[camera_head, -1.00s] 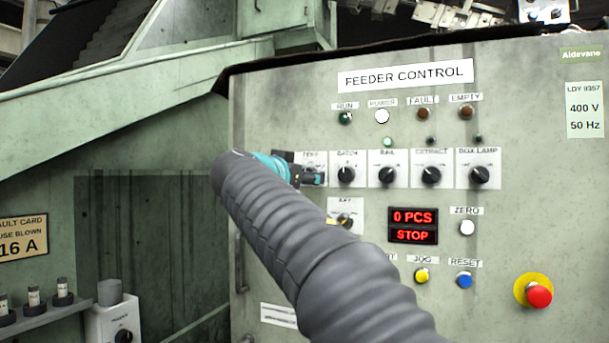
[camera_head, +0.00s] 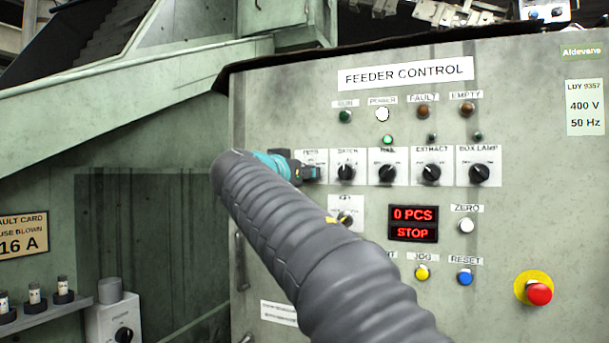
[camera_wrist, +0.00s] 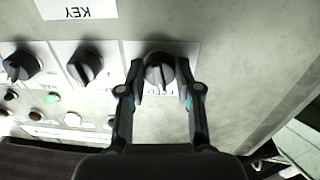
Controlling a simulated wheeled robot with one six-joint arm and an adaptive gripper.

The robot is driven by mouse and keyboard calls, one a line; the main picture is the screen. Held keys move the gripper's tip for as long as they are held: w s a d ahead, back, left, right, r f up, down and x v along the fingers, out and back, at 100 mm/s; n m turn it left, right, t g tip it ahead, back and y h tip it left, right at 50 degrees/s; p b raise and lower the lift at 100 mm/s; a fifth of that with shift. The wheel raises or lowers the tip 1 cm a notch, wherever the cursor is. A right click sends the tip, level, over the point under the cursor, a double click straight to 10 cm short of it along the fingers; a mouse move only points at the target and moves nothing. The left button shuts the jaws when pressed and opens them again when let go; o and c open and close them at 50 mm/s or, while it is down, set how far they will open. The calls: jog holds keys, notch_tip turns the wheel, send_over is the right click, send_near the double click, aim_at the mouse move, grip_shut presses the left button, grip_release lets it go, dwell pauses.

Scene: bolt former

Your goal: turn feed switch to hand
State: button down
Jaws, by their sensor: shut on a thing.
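The feed switch is a dark rotary knob on a white plate (camera_head: 313,158) at the left end of the selector row on the feeder control panel. In the head view my gripper (camera_head: 312,173) covers its knob. In the wrist view, which is upside down, the knob (camera_wrist: 158,68) sits between the two fingertips of my gripper (camera_wrist: 162,90). The fingers are shut on the knob, one on each side. The knob's grip bar stands close to upright in that view. The plate's position markings are too blurred or hidden to read.
The batch (camera_head: 346,172), rail (camera_head: 387,173), extract and box lamp knobs sit in a row to the right. A key switch (camera_head: 345,219) lies below. The display (camera_head: 413,225) reads 0 PCS, STOP. A red emergency button (camera_head: 539,294) is at lower right.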

jog(key=n, duration=0.7)
jog(key=shift+t, duration=0.3)
dwell(0.4)
jog(key=c, duration=0.8)
grip_release()
jog(key=v, duration=1.2)
jog(key=shift+d+r, duration=0.1)
